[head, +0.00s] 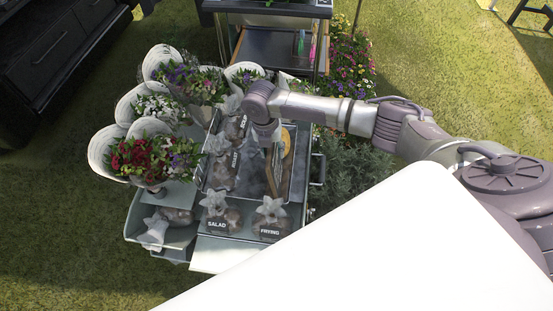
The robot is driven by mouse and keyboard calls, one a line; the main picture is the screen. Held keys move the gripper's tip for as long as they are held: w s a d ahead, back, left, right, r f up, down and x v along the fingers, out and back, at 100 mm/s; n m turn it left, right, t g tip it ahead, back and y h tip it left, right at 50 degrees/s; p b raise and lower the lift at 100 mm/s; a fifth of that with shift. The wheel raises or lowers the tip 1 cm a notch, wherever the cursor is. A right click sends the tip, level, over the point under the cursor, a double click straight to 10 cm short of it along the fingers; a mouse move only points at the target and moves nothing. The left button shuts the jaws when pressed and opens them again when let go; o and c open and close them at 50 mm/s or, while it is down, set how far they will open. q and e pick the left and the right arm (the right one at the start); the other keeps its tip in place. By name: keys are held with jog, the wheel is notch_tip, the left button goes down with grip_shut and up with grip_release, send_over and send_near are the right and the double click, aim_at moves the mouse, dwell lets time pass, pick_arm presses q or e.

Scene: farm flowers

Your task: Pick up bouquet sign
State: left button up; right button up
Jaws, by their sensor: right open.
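I cannot surely tell the bouquet sign apart in the head view. A yellow-orange object (287,144) stands in the grey tray (298,185), close against my right gripper and partly hidden by it. It may be the sign, but its lettering is not readable. My right gripper (273,168) points down into the tray from above and is open. I cannot tell whether its fingers touch the yellow-orange object. My left gripper is not in view.
Wrapped bouquets (152,160) crowd the stand's left side. Bagged goods labelled SALAD (217,222) and FRYING (270,229) sit at the front. A dark-topped table (270,50) stands behind. Flowering plants (345,75) grow to the right.

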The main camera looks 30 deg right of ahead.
grip_shut()
jog(key=shift+r, duration=0.1)
dwell(0.4)
